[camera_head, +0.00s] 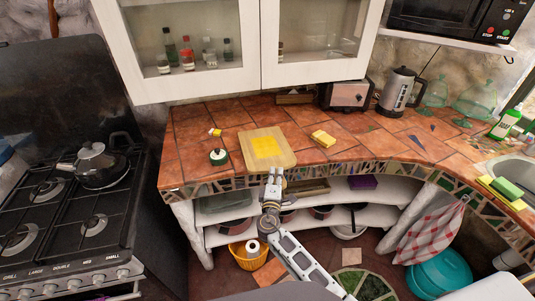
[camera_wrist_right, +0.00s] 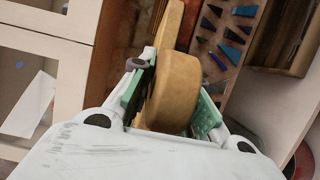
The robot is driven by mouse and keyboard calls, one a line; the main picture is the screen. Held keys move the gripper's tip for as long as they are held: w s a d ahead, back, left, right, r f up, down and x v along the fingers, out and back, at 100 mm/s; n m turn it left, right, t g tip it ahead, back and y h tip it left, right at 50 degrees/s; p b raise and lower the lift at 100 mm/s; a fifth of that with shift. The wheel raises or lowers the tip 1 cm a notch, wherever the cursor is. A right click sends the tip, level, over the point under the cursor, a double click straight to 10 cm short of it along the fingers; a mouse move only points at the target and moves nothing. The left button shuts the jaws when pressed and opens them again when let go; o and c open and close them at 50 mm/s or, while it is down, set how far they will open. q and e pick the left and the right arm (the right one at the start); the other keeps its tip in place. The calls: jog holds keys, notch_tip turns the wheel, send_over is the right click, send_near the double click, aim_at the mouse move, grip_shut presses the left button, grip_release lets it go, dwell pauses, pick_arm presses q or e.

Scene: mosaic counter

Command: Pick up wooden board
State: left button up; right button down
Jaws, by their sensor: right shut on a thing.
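The wooden board (camera_head: 284,157) is pale and rounded at the corners, with a yellow square on its top. It is at the front part of the tiled counter (camera_head: 190,158). My right gripper (camera_head: 274,176) reaches up to its front edge from below. In the right wrist view, its green-padded fingers (camera_wrist_right: 167,106) are on either side of the board's thick tan edge (camera_wrist_right: 175,88), shut on it. I cannot tell whether the board rests fully on the counter or is slightly raised. My left gripper is not in view.
A toaster (camera_head: 347,94) and kettle (camera_head: 399,90) stand behind. Open shelves (camera_head: 235,212) are below; a stove (camera_head: 70,190) is at left.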

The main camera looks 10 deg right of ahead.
jog(key=shift+r, duration=0.2)
jog(key=shift+r, duration=4.95)
jog(key=shift+f, duration=0.1)
